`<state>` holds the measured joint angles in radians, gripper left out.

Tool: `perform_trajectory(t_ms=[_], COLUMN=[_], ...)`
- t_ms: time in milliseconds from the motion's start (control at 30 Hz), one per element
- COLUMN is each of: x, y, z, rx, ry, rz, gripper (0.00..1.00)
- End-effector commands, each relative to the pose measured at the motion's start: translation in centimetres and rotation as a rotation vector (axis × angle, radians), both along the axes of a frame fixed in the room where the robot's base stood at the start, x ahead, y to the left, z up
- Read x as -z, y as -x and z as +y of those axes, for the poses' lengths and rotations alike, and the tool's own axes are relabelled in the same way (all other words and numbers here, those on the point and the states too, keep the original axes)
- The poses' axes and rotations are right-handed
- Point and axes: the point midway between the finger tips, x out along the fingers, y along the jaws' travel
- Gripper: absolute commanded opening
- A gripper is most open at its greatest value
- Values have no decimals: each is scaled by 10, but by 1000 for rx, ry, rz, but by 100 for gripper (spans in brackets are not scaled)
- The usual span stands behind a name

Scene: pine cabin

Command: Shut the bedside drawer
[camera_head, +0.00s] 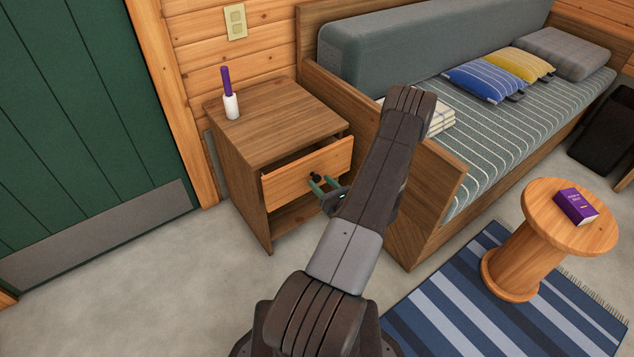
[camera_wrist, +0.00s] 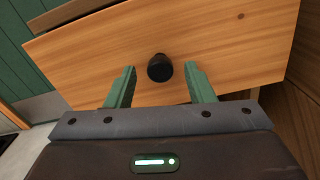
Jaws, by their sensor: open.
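The bedside drawer (camera_head: 300,174) sticks out of the wooden bedside cabinet (camera_head: 236,180), with a dark gap above its front. In the wrist view the drawer front (camera_wrist: 220,45) fills most of the picture, and its round black knob (camera_wrist: 160,67) is in the middle. My gripper (camera_head: 322,184) is right in front of the drawer. In the wrist view my gripper (camera_wrist: 160,85) is open, with one green finger on each side of the knob and a gap to each. Whether the fingertips touch the drawer front I cannot tell.
A white and purple bottle (camera_head: 230,95) stands on the cabinet top. The daybed (camera_head: 430,185) is close on the right of the cabinet. A round wooden stool (camera_head: 540,215) with a purple book (camera_head: 575,206) stands on a striped rug (camera_head: 450,310). The floor left of the cabinet is clear.

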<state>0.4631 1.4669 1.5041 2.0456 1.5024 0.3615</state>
Motion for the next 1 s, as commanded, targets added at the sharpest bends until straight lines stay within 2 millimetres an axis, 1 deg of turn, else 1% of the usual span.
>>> perform_trajectory(t_ms=[100, 200, 467, 567, 700, 733, 867, 1000], x=[0, 0, 0, 0, 0, 0, 0, 2], y=[-9, -12, -13, -13, -13, -12, -13, -23], z=[7, 9, 10, 10, 10, 10, 11, 18], rx=[-1, -1, 0, 0, -1, -1, -2, -4], ry=[0, -1, -1, -1, -1, -1, -1, 2], rz=[-2, -1, 0, 0, 0, 0, 0, -1], gripper=[49, 49, 49, 31, 3, 0, 0, 0])
